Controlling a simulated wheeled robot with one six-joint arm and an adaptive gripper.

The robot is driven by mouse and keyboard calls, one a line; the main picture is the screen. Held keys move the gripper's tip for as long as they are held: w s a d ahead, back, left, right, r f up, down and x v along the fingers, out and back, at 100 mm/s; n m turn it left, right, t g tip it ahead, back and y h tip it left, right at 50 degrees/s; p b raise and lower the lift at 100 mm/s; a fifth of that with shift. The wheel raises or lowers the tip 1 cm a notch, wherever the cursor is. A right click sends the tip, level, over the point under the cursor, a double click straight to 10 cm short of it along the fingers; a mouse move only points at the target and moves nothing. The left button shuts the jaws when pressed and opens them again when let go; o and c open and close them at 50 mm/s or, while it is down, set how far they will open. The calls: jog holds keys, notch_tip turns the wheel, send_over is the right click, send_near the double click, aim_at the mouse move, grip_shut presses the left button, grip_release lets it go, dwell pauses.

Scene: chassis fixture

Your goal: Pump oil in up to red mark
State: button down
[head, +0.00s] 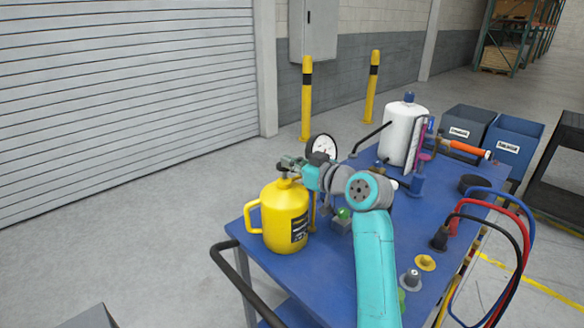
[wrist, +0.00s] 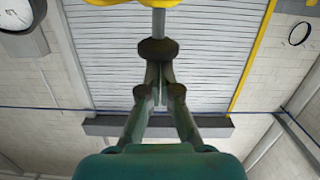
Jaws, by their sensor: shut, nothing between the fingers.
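A yellow oil can (head: 285,215) with a side handle and a dark label stands at the left end of the blue table. Its dark pump knob (head: 283,169) is on top, and the wrist view shows the knob (wrist: 158,50) on a grey rod above the yellow can top. My gripper (head: 288,160) is at the knob, shut with nothing between its fingers. In the wrist view its fingertips (wrist: 159,80) are close to the knob; whether they touch is unclear. A white tank (head: 404,132) stands further back, beside a pinkish upright tube (head: 423,143). I cannot make out a red mark.
A round dial gauge (head: 322,148) stands behind my wrist. The blue table (head: 330,285) also bears a green-topped part (head: 344,213), a yellow disc (head: 425,262) and looped hoses (head: 520,235) at right. Blue bins (head: 513,142) stand behind.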

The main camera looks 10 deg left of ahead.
jog(key=r+v, duration=0.2)
jog(key=v, duration=0.8)
jog(key=shift+s+r, duration=0.2)
jog(key=shift+r, duration=0.05)
jog(key=r, duration=0.3)
jog(key=shift+w+d+r+m, duration=0.15)
jog(key=shift+w+d+m, duration=0.1)
jog(key=shift+d+m, duration=0.15)
jog(key=shift+a, duration=0.1)
